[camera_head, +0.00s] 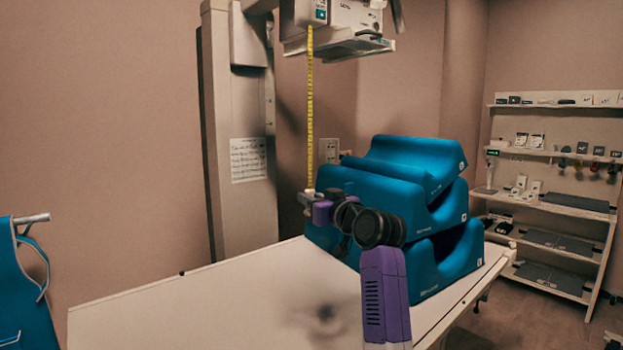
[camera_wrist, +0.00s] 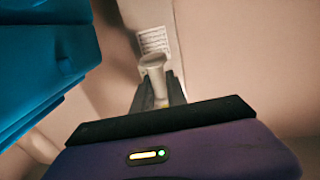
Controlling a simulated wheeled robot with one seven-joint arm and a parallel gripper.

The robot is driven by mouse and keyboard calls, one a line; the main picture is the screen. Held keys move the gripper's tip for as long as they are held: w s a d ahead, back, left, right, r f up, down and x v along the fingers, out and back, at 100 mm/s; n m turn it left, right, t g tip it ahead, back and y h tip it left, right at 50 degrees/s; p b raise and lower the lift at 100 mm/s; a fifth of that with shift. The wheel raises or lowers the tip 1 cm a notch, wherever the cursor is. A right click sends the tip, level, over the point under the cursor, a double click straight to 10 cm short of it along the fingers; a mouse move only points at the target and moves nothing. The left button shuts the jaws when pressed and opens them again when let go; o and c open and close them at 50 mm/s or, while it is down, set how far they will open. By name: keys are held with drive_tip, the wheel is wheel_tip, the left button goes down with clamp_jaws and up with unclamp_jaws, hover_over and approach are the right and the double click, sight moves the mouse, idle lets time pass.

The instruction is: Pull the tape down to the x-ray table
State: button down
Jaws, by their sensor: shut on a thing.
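The yellow measuring tape (camera_head: 310,110) hangs straight down from the x-ray head (camera_head: 335,22) at the top of the head view. Its lower end is at my gripper (camera_head: 308,198), which is above the far part of the white x-ray table (camera_head: 215,300). In the wrist view, my gripper (camera_wrist: 158,98) is shut on the pale end piece of the tape (camera_wrist: 153,64). A bit of yellow shows between the fingers. The gripper stands clearly above the table top; the exact gap cannot be told.
Blue foam cushions (camera_head: 400,172) are stacked on the table close to the right of my gripper, and they fill the left of the wrist view (camera_wrist: 40,60). A wall column (camera_head: 240,150) stands behind. Shelves (camera_head: 550,155) are at the right. The table's near left is clear.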

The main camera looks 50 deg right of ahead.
wheel_tip(320, 180, down, 20)
drive_tip(key=b, duration=0.8)
drive_tip(key=shift+r+b, duration=0.25)
drive_tip(key=shift+b, duration=0.15)
drive_tip(key=c, duration=1.3)
unclamp_jaws()
drive_tip(key=shift+r, duration=0.1)
drive_tip(key=shift+v, duration=3.9)
